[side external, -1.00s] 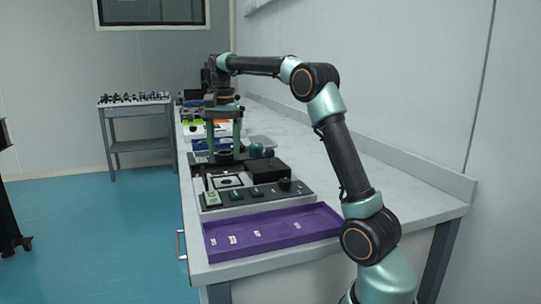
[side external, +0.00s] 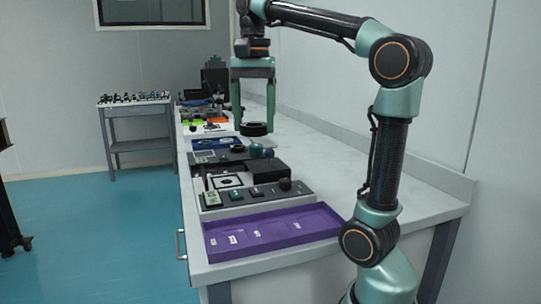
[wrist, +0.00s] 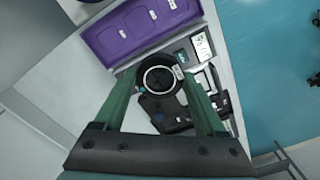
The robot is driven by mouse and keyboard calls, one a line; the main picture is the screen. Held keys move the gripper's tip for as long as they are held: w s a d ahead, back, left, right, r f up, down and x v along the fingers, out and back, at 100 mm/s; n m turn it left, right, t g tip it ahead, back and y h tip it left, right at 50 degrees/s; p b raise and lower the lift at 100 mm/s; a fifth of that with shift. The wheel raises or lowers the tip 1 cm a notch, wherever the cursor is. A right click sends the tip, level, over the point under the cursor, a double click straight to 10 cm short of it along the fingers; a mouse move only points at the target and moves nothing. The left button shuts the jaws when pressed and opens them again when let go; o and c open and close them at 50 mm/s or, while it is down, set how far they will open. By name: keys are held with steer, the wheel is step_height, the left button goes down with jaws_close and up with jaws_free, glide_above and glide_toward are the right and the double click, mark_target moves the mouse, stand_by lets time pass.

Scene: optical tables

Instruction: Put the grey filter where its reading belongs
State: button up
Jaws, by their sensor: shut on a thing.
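My gripper (side external: 254,127) is shut on a round dark-rimmed filter (side external: 254,130) and holds it in the air above the bench. In the wrist view the filter (wrist: 160,80) sits between the two green fingers of my gripper (wrist: 163,84), with a greyish centre and a small white label on its rim. A purple tray (side external: 328,228) with several white labels lies at the near end of the bench; it also shows in the wrist view (wrist: 108,38). A measuring device (side external: 262,198) with a small display (side external: 212,199) stands just behind the tray.
A black box (side external: 267,171) sits on the device's back right. Another grey unit (side external: 212,156) and several small coloured items stand farther back.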

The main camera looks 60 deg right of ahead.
glide_above(275, 232)
steer(key=w, duration=0.1)
steer(key=f, duration=1.3)
steer(key=s+f, duration=0.1)
steer(key=f, duration=0.6)
steer(key=shift+a, duration=0.1)
steer(key=shift+f, duration=0.1)
steer(key=o, duration=1.5)
